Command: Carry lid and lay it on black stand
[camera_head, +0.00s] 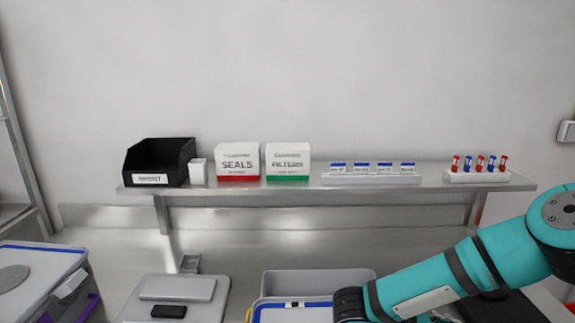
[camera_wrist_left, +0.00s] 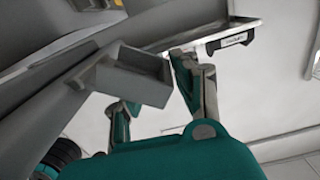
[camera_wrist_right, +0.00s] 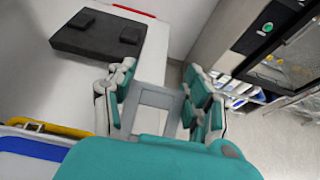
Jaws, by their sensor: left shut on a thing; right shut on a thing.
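The black stand (camera_wrist_right: 100,35) is a flat slab with two raised pads on a white surface, ahead and left of my right gripper in its wrist view. Part of it shows in the head view (camera_head: 505,309), behind my arm. My right gripper (camera_wrist_right: 160,110) is shut on a grey frame-shaped part (camera_wrist_right: 158,97). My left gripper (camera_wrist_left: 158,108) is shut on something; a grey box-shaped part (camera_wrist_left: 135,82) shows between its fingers. I cannot tell whether these grey parts belong to the lid. My left gripper is outside the head view.
A blue-rimmed tote (camera_head: 285,313) and a grey bin (camera_head: 318,282) stand beside my right forearm. A scale (camera_head: 177,290) and another blue-rimmed tote (camera_head: 40,268) are to the left. The wall shelf (camera_head: 435,181) holds a black bin (camera_head: 157,160), boxes and small vials.

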